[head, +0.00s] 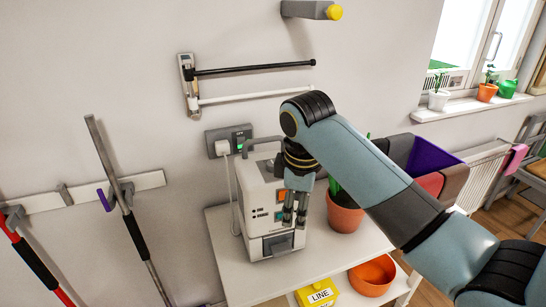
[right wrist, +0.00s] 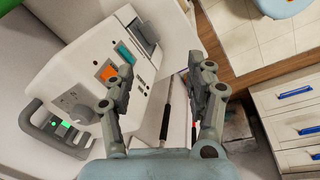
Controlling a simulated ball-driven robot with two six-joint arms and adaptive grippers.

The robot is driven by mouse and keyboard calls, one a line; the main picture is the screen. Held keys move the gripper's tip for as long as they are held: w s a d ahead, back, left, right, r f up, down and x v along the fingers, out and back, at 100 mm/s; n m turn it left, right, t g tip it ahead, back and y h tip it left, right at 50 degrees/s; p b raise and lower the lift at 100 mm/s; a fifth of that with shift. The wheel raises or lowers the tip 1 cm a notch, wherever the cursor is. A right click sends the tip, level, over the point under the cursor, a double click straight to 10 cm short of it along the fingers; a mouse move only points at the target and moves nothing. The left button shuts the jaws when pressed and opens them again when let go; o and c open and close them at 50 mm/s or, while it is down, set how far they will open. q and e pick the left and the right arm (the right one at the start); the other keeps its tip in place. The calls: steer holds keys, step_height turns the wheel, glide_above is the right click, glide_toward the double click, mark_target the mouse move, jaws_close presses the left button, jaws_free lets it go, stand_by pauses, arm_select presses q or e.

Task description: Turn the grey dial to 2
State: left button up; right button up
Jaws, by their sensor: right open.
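The grey dial (right wrist: 74,104) is a round knob on the front panel of a white box-shaped machine (head: 255,205), and it shows at the left in the right wrist view. Its setting is too small to read. My right gripper (head: 295,214) points down in front of the machine's panel. In the right wrist view the open, empty fingers (right wrist: 166,78) stand apart from the dial, which lies to their left. The left gripper is out of view.
The machine stands on a white table (head: 228,270), beside a potted plant (head: 345,215). A wall socket (head: 221,142) with a plug is behind the machine. Long-handled tools hang at left.

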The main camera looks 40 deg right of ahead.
mark_target(272, 165)
steer(key=w+d+r+n+g+y, duration=0.1)
steer(key=w+d+r+n, duration=0.15)
steer(key=w+r, duration=0.4)
steer(key=w+d+r+n+g, duration=0.1)
steer(key=w+d+r+n, duration=0.1)
steer(key=w+r+n, duration=0.35)
steer(key=shift+m, duration=0.9)
steer(key=w+f, duration=0.1)
steer(key=f, duration=0.2)
steer(key=f+p, duration=0.1)
steer(key=f, duration=0.3)
steer(key=w+f, duration=0.1)
steer(key=f, duration=0.2)
steer(key=shift+w+a+f, duration=0.15)
steer(key=shift+w+a, duration=0.05)
steer(key=shift+w, duration=0.1)
jaws_close()
steer(key=shift+s+p, duration=0.1)
steer(key=shift+p, duration=0.2)
